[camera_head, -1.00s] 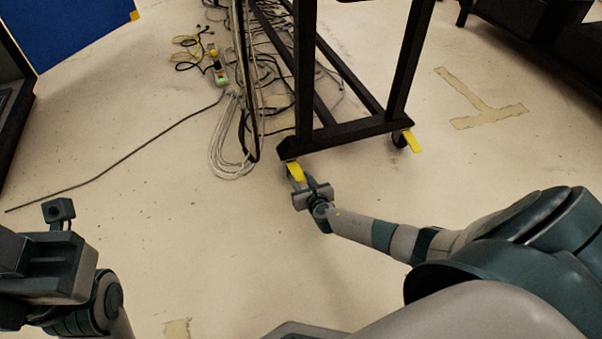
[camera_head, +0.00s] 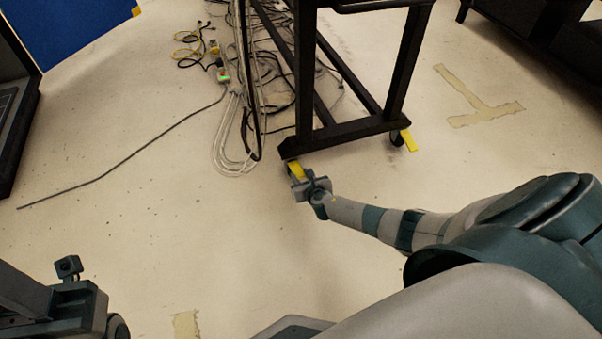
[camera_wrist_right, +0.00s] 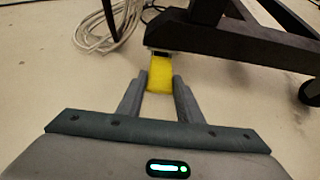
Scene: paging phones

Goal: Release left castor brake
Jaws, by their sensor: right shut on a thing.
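The black wheeled frame (camera_head: 340,136) stands at the upper middle of the head view. The left castor's yellow brake lever (camera_head: 296,171) juts out at the frame's near left foot. It also shows in the right wrist view (camera_wrist_right: 160,74). My right gripper (camera_head: 297,180) is at this lever, and in the right wrist view its two fingers (camera_wrist_right: 160,84) stand on either side of the lever, shut on it. The castor wheel itself is mostly hidden. My left gripper is not clearly shown; only part of my left arm is at the lower left.
Another yellow brake lever (camera_head: 409,141) is at the frame's right castor. Loose cables (camera_head: 232,140) and a power strip lie left of the frame, and one long cable (camera_head: 120,157) runs left over the floor. The near floor is clear.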

